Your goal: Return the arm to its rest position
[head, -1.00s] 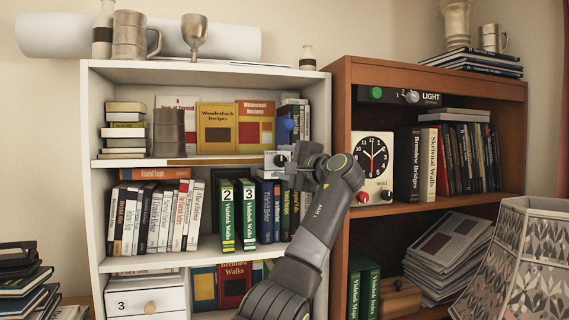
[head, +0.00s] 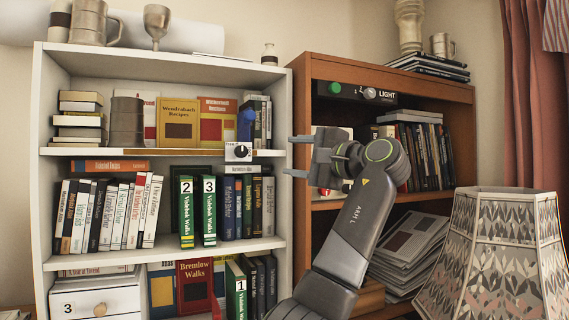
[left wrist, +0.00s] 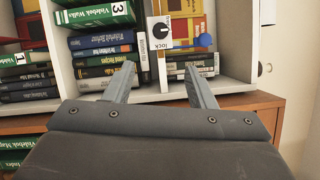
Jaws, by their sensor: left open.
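My left arm rises from the bottom of the head view, in front of the two bookcases. My left gripper (head: 293,156) is open and empty, its two fingers pointing left toward the right side of the white bookcase. In the left wrist view the gripper (left wrist: 157,85) shows its two fingers spread apart with nothing between them. Beyond them are shelf books and a small white box with a black knob (left wrist: 160,30). That knob box also shows at the shelf edge in the head view (head: 238,152). My right gripper is not in view.
The white bookcase (head: 42,180) holds books, a tankard (head: 127,122) and a drawer marked 3 (head: 95,304). The brown bookcase (head: 300,100) behind my arm has a light switch panel (head: 356,92). A patterned lampshade (head: 490,260) stands close at the lower right.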

